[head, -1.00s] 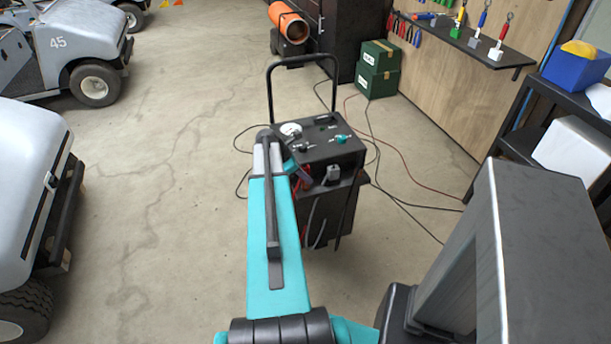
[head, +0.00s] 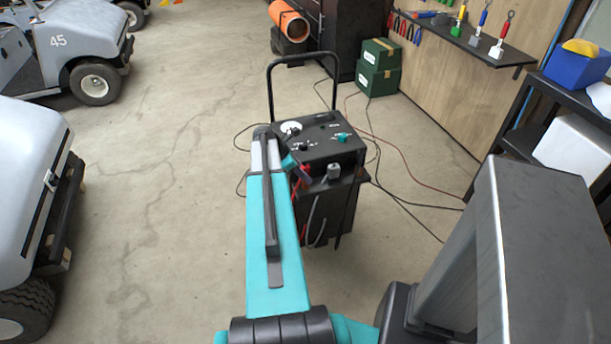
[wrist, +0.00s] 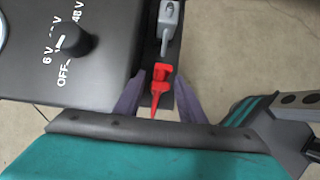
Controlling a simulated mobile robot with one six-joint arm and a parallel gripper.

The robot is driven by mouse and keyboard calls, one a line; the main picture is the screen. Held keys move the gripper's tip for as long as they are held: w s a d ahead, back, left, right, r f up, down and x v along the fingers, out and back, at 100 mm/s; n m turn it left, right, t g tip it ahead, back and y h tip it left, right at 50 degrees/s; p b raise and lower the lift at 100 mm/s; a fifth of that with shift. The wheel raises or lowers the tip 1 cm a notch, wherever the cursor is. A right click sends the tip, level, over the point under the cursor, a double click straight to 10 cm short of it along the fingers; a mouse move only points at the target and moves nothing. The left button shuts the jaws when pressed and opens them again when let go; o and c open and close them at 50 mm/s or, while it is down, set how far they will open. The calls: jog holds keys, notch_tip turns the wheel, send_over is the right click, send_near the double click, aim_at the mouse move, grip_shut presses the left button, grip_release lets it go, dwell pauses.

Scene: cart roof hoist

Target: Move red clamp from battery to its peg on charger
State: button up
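The red clamp (wrist: 160,82) is at the front ledge of the black charger (wrist: 85,85), in line with a grey clamp (wrist: 170,25). Whether it sits fully on its peg cannot be made out. My gripper (wrist: 160,84) is open, with one purple finger on each side of the red clamp and gaps showing between. In the head view the charger (head: 322,150) stands beyond my teal arm, which hides part of its left side. A little red shows beside the arm's end, and the grey clamp (head: 334,172) is right of it. No battery can be made out.
Golf carts (head: 25,180) stand at the left. Green boxes (head: 378,70) are behind the charger, and a black shelf rack (head: 560,105) is at the right. Cables (head: 410,200) run over the floor right of the charger. The floor between carts and charger is clear.

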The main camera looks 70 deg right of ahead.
jog(key=b+v, duration=0.1)
jog(key=v, duration=1.1)
jog(key=shift+r, duration=0.15)
dwell(0.5)
